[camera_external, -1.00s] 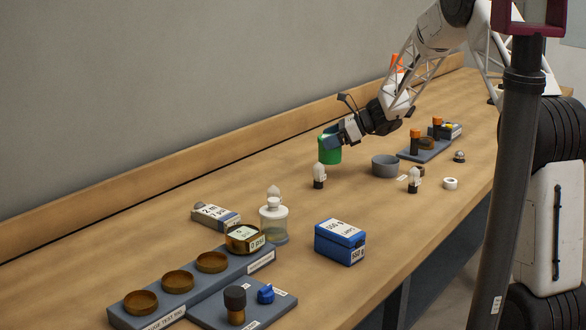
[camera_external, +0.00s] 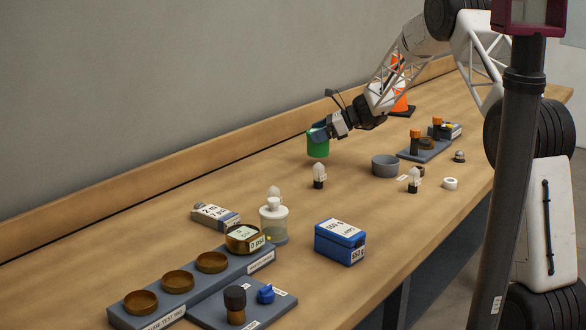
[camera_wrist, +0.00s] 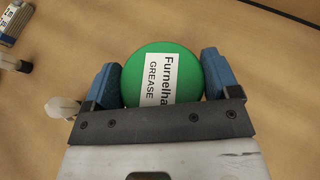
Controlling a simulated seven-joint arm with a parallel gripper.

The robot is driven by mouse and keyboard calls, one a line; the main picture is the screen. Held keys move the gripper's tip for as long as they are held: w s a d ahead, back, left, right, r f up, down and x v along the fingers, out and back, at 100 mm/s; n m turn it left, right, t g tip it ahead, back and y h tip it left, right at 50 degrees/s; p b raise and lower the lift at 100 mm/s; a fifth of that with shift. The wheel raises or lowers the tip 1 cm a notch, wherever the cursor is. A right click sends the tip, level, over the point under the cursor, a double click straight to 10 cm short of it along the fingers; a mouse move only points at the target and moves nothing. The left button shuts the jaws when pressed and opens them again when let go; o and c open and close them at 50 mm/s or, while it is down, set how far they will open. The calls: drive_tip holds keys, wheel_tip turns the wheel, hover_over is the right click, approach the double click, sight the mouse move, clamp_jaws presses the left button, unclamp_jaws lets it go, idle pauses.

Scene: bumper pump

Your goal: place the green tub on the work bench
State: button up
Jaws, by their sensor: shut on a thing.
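The green tub (camera_external: 318,147) is held in my gripper (camera_external: 320,131) at the back middle of the work bench (camera_external: 254,172). In the wrist view the tub (camera_wrist: 186,78) is round, with a white label reading "GREASE", and sits between the two blue fingers of my gripper (camera_wrist: 163,80). The fingers are shut on its sides. Its lower side is hidden in the wrist view, and I cannot tell whether its base touches the bench top.
A white-topped bulb-like item (camera_external: 319,175) stands just in front of the tub. A grey bowl (camera_external: 385,167) is to the right. An orange cone (camera_external: 400,100) stands behind my arm. A blue box (camera_external: 340,242) is nearer the front. Bench left of the tub is clear.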

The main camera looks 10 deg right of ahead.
drive_tip(key=shift+f, duration=1.7)
drive_tip(key=shift+f, duration=0.15)
drive_tip(key=o, duration=1.1)
drive_tip(key=shift+c, duration=0.2)
drive_tip(key=shift+s+d+r, duration=0.1)
drive_tip(key=shift+d+r, duration=0.2)
drive_tip(key=shift+d, duration=0.05)
drive_tip(key=v, duration=1.1)
drive_tip(key=shift+d, duration=0.1)
